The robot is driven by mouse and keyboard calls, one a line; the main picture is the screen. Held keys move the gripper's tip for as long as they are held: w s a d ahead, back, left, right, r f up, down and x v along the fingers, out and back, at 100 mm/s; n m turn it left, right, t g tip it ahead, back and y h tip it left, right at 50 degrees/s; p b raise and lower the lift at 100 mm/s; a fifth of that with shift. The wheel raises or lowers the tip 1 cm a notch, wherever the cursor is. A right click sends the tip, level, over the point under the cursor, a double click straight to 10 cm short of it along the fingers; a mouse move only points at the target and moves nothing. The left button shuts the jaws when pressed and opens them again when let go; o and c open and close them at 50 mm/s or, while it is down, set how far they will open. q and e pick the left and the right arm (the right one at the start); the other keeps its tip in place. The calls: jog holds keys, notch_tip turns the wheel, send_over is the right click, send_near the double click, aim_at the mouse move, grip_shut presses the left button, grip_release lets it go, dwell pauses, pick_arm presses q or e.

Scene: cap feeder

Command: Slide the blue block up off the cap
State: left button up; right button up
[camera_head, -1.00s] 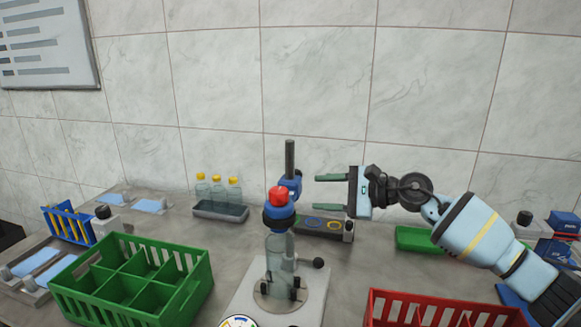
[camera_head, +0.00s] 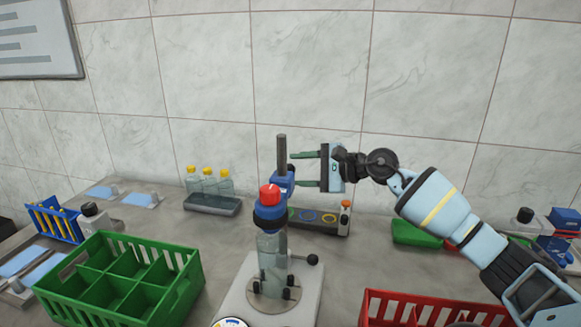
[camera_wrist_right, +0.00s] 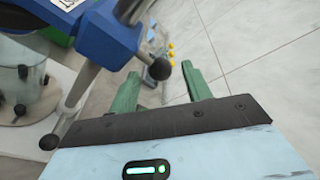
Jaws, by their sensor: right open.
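The blue block (camera_head: 283,184) sits on an upright dark post (camera_head: 282,152) behind the bottle. It also shows large in the right wrist view (camera_wrist_right: 108,32). The red cap (camera_head: 270,193) is on top of the clear bottle (camera_head: 271,255), inside a dark-and-blue collar that hides its lower part. My right gripper (camera_head: 295,170) is open, its green fingers pointing left toward the post just right of the block. In the right wrist view, a black ball knob (camera_wrist_right: 160,69) shows between the gripper's fingers (camera_wrist_right: 161,74); contact cannot be told. My left gripper is not in view.
A green divided crate (camera_head: 115,295) stands at the left and a red crate (camera_head: 430,300) at the front right. A dark panel with coloured rings (camera_head: 318,222) lies behind the fixture. Yellow-capped bottles (camera_head: 209,182) stand at the back.

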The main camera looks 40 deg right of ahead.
jog(key=shift+x, duration=1.6)
grip_shut()
jog(key=shift+r, duration=0.1)
